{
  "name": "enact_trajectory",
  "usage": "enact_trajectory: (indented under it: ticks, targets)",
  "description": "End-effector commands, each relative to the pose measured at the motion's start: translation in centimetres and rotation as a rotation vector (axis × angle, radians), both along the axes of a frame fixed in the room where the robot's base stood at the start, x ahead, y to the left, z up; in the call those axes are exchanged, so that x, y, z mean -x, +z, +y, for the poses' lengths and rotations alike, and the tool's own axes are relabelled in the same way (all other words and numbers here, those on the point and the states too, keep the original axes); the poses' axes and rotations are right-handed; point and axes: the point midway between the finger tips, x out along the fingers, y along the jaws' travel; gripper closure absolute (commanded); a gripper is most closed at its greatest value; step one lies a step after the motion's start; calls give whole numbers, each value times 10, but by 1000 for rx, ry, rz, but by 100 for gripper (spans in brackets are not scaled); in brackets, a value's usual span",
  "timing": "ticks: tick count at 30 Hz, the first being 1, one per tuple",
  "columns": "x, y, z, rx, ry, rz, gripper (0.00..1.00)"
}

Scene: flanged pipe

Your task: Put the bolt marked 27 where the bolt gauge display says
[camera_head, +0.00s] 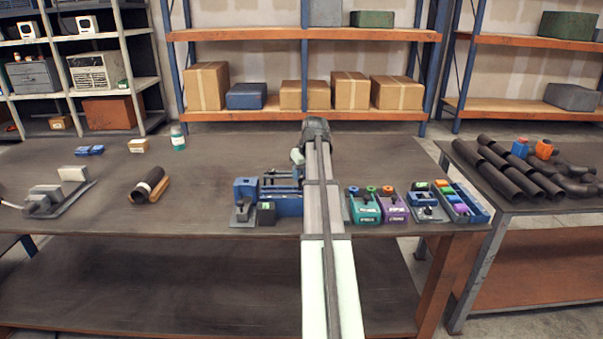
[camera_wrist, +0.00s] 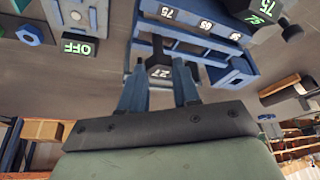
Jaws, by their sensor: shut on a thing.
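My gripper (camera_wrist: 160,78) is shut on a dark bolt (camera_wrist: 159,72) marked 27, its head between the two blue-grey fingers in the wrist view. Just beyond it is a blue rack (camera_wrist: 195,45) with white labels; I read 75 and 65, and a third is hard to read. A black display block (camera_wrist: 265,10) with a green 75 is at the top right. Another black block (camera_wrist: 78,46) reads OFF in green, at the left. In the head view the blue fixture (camera_head: 288,203) stands left of my arm, which hides part of it; the held bolt cannot be made out there.
Right of my arm are a teal holder (camera_head: 364,209), a purple holder (camera_head: 394,212) and a blue bin (camera_head: 466,208) of coloured parts. Black pipes (camera_head: 510,172) lie on the right table. A dark roll (camera_head: 148,184) lies at left; the table between is clear.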

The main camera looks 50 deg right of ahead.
Motion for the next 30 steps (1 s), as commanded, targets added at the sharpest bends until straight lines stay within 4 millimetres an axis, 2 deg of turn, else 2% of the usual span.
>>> enact_trajectory:
  ticks: [30]
  targets:
    - [0, -16, 0, 0, 0, 0, 100]
